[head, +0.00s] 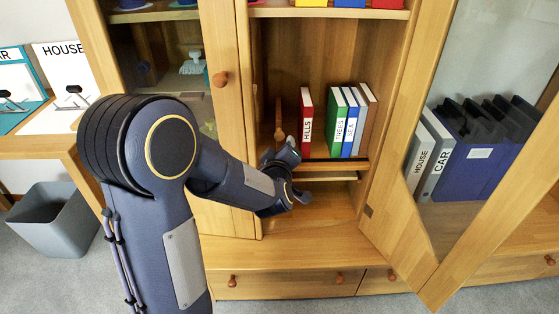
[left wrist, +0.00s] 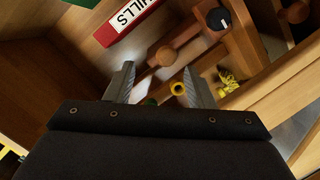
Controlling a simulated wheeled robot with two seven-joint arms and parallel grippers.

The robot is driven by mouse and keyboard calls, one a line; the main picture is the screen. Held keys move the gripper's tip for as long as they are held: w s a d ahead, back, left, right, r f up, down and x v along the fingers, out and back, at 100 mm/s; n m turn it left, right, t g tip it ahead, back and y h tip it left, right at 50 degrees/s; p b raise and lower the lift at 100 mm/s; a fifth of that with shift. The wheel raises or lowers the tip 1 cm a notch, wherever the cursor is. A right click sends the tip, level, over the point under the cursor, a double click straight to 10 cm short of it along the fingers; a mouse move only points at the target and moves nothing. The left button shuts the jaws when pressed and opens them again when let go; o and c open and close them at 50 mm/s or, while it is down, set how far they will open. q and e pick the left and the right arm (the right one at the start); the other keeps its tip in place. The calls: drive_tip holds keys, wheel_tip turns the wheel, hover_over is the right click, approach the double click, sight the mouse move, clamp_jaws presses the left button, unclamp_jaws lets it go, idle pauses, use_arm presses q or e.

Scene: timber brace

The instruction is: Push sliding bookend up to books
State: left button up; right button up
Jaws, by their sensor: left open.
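A red book labelled HILLS (head: 306,122) stands on the cabinet shelf, apart from a green book labelled TREES (head: 338,122), a blue book (head: 351,122) and a grey one (head: 365,120) to its right. A wooden upright piece (head: 279,118), apparently the sliding bookend, stands left of the red book. My left gripper (head: 283,154) is at the shelf's front, below this piece. In the left wrist view the open, empty fingers (left wrist: 160,84) point toward a wooden part with a round knob (left wrist: 166,56), near the red book (left wrist: 122,22). Contact cannot be told.
A glass door stands open at right (head: 440,240), with binders seen through it. Another glass door (head: 228,150) is at left, behind my arm. A grey bin (head: 55,222) stands on the floor. A yellow item (left wrist: 229,80) shows in the wrist view.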

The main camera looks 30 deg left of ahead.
sight(280, 138)
use_arm(q)
drive_tip(key=w+f+y+b, duration=0.1)
drive_tip(key=a+n+y, duration=0.1)
drive_tip(key=y, duration=0.1)
drive_tip(key=shift+w+a+f+t+b, duration=0.3)
drive_tip(key=shift+w+f+t+b, duration=0.05)
drive_tip(key=shift+f+t+b, duration=0.05)
drive_tip(key=b+x, duration=0.1)
drive_tip(key=x, duration=0.5)
drive_tip(key=shift+w+a, duration=0.15)
drive_tip(key=shift+w, duration=0.2)
use_arm(e)
wheel_tip(280, 138, down, 5)
drive_tip(key=shift+r, duration=0.2)
use_arm(q)
drive_tip(key=shift+r, duration=0.1)
drive_tip(key=shift+c, duration=0.4)
clamp_jaws()
